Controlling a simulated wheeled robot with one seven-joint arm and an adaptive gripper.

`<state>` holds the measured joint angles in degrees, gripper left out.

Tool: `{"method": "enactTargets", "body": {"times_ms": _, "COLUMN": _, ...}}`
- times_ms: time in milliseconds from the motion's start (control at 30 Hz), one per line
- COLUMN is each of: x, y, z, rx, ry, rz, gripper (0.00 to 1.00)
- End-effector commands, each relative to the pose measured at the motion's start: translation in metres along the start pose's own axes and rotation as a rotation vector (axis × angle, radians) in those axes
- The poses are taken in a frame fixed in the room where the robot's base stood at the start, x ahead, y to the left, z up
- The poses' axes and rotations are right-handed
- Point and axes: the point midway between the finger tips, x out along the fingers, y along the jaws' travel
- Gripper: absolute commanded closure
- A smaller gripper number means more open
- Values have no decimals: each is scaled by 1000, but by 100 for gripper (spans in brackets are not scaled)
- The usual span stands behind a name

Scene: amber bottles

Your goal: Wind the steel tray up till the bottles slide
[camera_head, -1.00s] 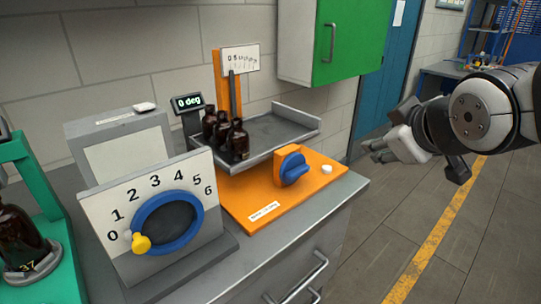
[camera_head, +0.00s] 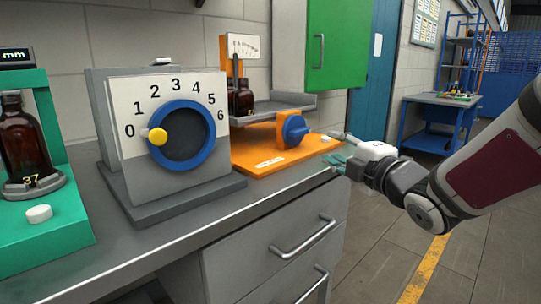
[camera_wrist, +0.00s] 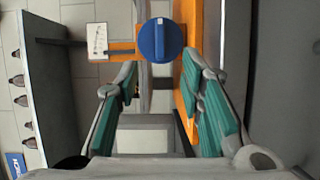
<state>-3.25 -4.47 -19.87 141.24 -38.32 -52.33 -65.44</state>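The steel tray (camera_head: 285,103) lies about level on the orange stand, behind the grey dial box. Amber bottles (camera_head: 245,100) stand at its left end, partly hidden by the box. The blue knob (camera_head: 294,127) is on the stand's front; in the wrist view it shows (camera_wrist: 158,40) ahead, between the finger lines. My gripper (camera_head: 323,147) is open and empty, just right of the knob in the head view. Its green-padded fingers (camera_wrist: 160,88) are spread, and no contact with the knob is clear.
The dial box (camera_head: 175,130) with blue ring and yellow handle stands left of the stand. A green stand (camera_head: 45,235) with an amber bottle is at the far left. Drawer handles (camera_head: 303,238) stick out below the bench edge.

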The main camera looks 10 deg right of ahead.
Motion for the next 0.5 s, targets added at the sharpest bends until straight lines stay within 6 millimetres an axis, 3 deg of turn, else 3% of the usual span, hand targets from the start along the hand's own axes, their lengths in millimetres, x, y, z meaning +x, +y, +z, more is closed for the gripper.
{"method": "enactTargets", "body": {"times_ms": 233, "x": 15, "y": -3, "z": -2, "rx": -19, "ry": 14, "rz": 11, "gripper": 65}}
{"method": "enactTargets", "body": {"times_ms": 500, "x": 64, "y": -4, "z": -3, "rx": -18, "ry": 14, "rz": 11, "gripper": 65}}
